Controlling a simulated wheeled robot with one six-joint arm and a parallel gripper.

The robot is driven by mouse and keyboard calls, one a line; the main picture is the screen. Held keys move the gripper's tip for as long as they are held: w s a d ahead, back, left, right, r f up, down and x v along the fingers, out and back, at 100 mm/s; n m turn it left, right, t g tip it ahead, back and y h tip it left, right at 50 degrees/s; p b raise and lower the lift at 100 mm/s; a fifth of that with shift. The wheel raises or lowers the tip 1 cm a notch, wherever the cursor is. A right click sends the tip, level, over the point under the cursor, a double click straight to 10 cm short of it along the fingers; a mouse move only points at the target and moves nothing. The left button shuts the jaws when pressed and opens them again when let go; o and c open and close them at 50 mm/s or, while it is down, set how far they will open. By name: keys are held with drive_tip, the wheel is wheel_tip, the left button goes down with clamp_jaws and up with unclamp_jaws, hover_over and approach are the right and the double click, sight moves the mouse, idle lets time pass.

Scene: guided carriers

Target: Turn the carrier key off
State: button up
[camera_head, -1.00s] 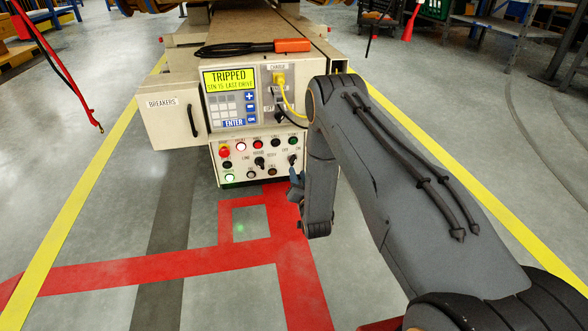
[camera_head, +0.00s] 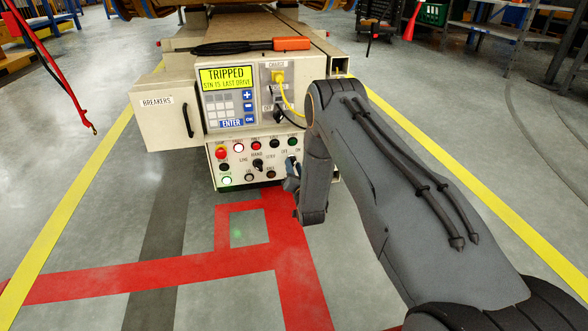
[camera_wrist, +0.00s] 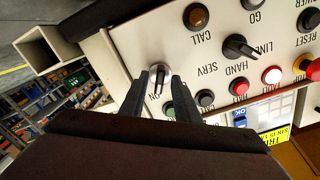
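The carrier key (camera_wrist: 159,80) shows in the wrist view as a silver round switch with a dark slot-like bar, standing about upright in that picture. Lettering that seems to read ON is beside it, partly covered. My gripper (camera_wrist: 157,83) is open, with one dark finger on each side of the key; I cannot tell whether either finger touches it. In the head view my gripper (camera_head: 291,178) is at the right side of the carrier's lower control panel (camera_head: 238,180), largely covering the key.
The carrier display (camera_head: 226,78) reads TRIPPED. A black selector (camera_wrist: 238,46) and several coloured buttons are close to the key. A yellow charge cable (camera_head: 286,95) hangs above. The breaker box (camera_head: 160,118) juts out left. Floor in front is clear.

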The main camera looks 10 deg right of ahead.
clamp_jaws()
drive_tip(key=n+p, duration=0.3)
drive_tip(key=n, duration=0.2)
drive_tip(key=shift+r+n+p, duration=0.15)
drive_tip(key=shift+n+p, duration=0.15)
drive_tip(key=shift+n, duration=0.1)
drive_tip(key=n+p, duration=0.2)
drive_tip(key=n, duration=0.4)
idle(0.5)
unclamp_jaws()
